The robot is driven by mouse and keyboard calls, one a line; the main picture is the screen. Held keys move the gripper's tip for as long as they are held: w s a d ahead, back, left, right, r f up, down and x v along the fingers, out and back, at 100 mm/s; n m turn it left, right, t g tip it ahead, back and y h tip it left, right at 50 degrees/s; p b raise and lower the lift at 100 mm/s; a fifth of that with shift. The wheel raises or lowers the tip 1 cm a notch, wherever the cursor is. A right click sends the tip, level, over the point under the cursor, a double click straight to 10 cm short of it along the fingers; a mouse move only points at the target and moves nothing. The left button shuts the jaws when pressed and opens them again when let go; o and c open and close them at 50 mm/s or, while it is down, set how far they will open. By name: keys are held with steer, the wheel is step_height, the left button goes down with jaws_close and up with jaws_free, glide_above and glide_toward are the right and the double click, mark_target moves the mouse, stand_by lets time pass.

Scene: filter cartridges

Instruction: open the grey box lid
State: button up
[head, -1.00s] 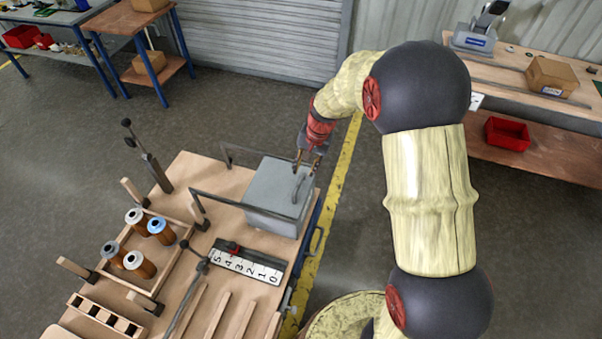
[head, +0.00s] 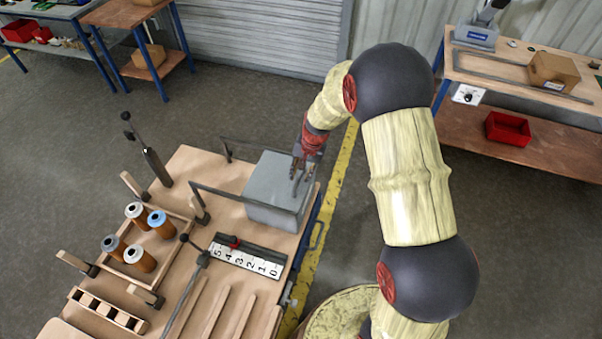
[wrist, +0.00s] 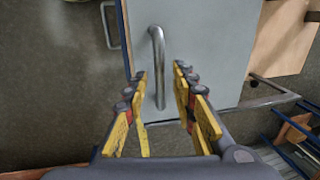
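The grey box (head: 272,212) stands on the wooden bench at its right edge, and its lid (head: 265,180) is down. In the wrist view the lid (wrist: 205,45) shows as a flat pale grey face with a curved metal bar handle (wrist: 157,55). My gripper (head: 296,172) is over the lid at the handle. In the wrist view my gripper (wrist: 160,80) is open, with one yellow finger on each side of the handle's near end. Whether the fingers touch the handle cannot be told.
A dark metal frame (head: 225,197) stands around the box. A numbered scale strip (head: 245,262) lies in front of it. Several orange cartridges (head: 137,258) stand in a wooden rack to the left. A black-handled lever (head: 155,165) stands at the back left.

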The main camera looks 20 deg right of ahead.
steer(key=shift+c, duration=1.2)
steer(key=c, duration=0.4)
